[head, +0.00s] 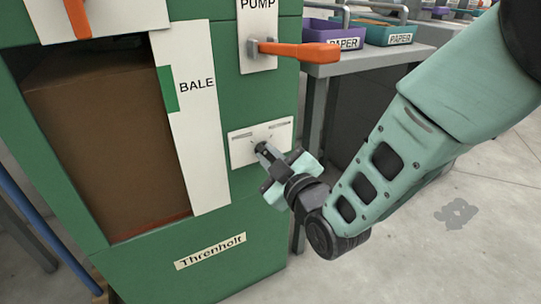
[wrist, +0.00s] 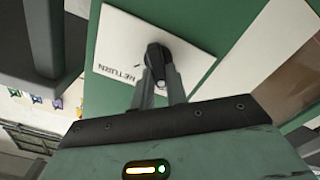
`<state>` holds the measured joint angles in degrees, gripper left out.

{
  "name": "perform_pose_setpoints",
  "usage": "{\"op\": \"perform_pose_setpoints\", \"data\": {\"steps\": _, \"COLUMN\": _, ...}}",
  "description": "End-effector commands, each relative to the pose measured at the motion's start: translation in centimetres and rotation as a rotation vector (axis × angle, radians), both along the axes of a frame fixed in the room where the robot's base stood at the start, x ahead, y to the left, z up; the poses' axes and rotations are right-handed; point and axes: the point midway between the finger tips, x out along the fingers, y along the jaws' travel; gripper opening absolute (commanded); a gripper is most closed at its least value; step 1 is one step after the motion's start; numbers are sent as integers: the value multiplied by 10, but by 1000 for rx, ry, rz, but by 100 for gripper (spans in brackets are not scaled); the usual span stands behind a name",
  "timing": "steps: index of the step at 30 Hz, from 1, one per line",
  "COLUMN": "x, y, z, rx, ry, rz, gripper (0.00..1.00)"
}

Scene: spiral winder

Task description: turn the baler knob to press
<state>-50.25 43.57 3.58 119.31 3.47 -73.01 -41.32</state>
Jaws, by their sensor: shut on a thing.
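The baler knob (wrist: 157,54) is a small dark knob on a white plate (head: 240,151) low on the right of the green baler front. In the wrist view the white plate (wrist: 190,60) carries the word RETURN near one edge; no PRESS label is readable. My gripper (head: 264,150) reaches the plate from the lower right in the head view. In the wrist view my gripper (wrist: 159,75) has its two fingers shut on the knob, one on each side. The fingers hide part of the knob, and in the head view the gripper mostly covers it.
An orange PUMP lever (head: 300,52) sticks out above the plate. A white BALE strip (head: 199,125) runs beside the opening with a brown bale (head: 105,140). Open floor (head: 470,235) lies at lower right.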

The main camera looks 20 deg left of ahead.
Motion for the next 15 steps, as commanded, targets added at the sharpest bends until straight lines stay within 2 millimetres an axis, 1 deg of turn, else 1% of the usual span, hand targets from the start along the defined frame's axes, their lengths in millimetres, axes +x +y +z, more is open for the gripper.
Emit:
{"op": "perform_pose_setpoints", "data": {"steps": 6, "x": -1, "y": 0, "z": -2, "rx": -64, "ry": -70, "rz": 0, "gripper": 0}}
{"op": "perform_pose_setpoints", "data": {"steps": 15, "x": -1, "y": 0, "z": -2, "rx": -93, "ry": -105, "rz": 0, "gripper": 0}}
